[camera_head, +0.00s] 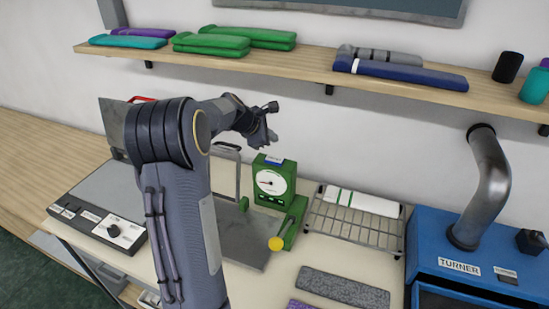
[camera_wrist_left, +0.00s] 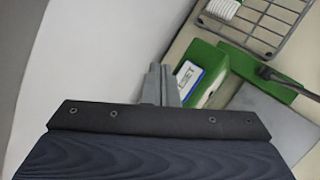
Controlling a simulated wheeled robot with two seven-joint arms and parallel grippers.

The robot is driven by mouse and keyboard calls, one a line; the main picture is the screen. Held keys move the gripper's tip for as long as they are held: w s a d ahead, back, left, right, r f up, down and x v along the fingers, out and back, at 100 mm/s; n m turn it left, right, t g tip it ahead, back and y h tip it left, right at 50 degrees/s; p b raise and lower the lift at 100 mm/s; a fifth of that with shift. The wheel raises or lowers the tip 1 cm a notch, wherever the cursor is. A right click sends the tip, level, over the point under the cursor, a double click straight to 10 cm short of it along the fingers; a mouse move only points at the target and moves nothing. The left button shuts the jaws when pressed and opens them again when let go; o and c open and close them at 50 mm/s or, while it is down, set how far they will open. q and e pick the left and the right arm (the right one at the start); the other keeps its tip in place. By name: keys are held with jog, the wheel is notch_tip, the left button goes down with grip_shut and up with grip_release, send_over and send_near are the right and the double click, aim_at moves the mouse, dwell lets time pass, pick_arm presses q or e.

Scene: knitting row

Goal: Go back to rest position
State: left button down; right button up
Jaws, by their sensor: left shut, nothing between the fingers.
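My left arm rises from the bottom of the head view and bends right at the elbow. My left gripper (camera_head: 268,128) is shut and empty, in the air above and behind the green dial machine (camera_head: 268,178). In the left wrist view the shut fingers (camera_wrist_left: 160,85) point up past the machine's green body (camera_wrist_left: 212,78) and its blue-and-white label, apart from it as far as I can tell. My right gripper is not in either view.
A wooden shelf (camera_head: 290,66) with folded fabric runs along the wall above the gripper. A wire rack (camera_head: 352,226) with a white roll stands right of the machine. A blue TURNER machine (camera_head: 440,245) with a grey pipe (camera_head: 490,185) is further right. Grey fabric (camera_head: 343,288) lies in front.

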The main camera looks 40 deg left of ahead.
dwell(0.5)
pick_arm(q)
jog(key=s+d+r+m+g+h+b, duration=0.1)
jog(key=s+d+r+m+h, duration=0.25)
jog(key=s+d+m, duration=1.1)
jog(key=s+d+f+m+g, duration=0.1)
jog(key=s+d+f+m, duration=0.1)
jog(key=s, duration=0.4)
jog(key=s+d+f+m, duration=0.2)
jog(key=s+d+m, duration=0.2)
jog(key=s+d, duration=0.2)
jog(key=s+d+f+m+g+b, duration=0.1)
jog(key=s+d+f+m, duration=0.2)
jog(key=s+d, duration=0.2)
jog(key=shift+s+d+g+y, duration=0.3)
jog(key=shift+s+y, duration=0.15)
jog(key=shift+s, duration=0.15)
